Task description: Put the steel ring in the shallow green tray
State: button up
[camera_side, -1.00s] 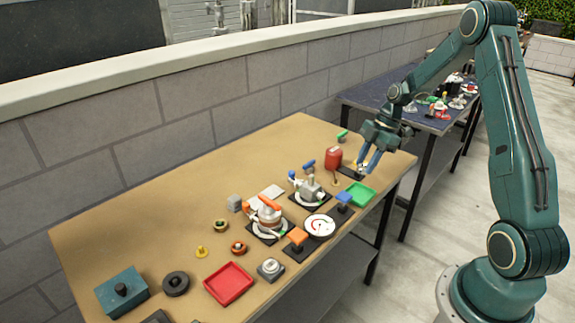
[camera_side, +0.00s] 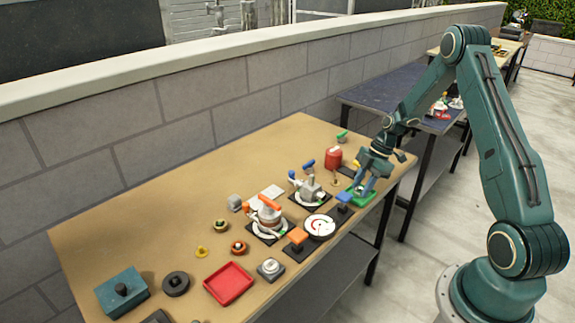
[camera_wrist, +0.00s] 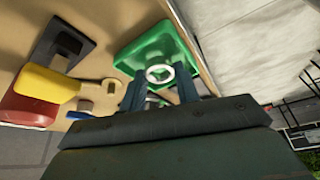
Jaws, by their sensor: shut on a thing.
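The steel ring (camera_wrist: 159,74) is pale and shows in the wrist view between the fingertips of my gripper (camera_wrist: 160,92). My gripper is shut on it. The shallow green tray (camera_wrist: 150,46) lies right behind the ring in the wrist view. In the side view my gripper (camera_side: 361,189) points down over the green tray (camera_side: 366,201) at the table's right edge and hides part of it. The ring cannot be made out in the side view. I cannot tell whether the ring touches the tray floor.
A blue-topped block (camera_side: 344,198) stands left of the tray. A red canister (camera_side: 333,157) stands behind, with a dark plate (camera_side: 349,170) beside it. A red tray (camera_side: 229,283) and several fixtures stand further left. The table's right edge is close to the green tray.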

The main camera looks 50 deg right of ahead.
jog(key=shift+f, duration=0.3)
jog(key=o, duration=0.7)
jog(key=v, duration=1.2)
jog(key=shift+d, duration=0.1)
jog(key=shift+r, duration=0.15)
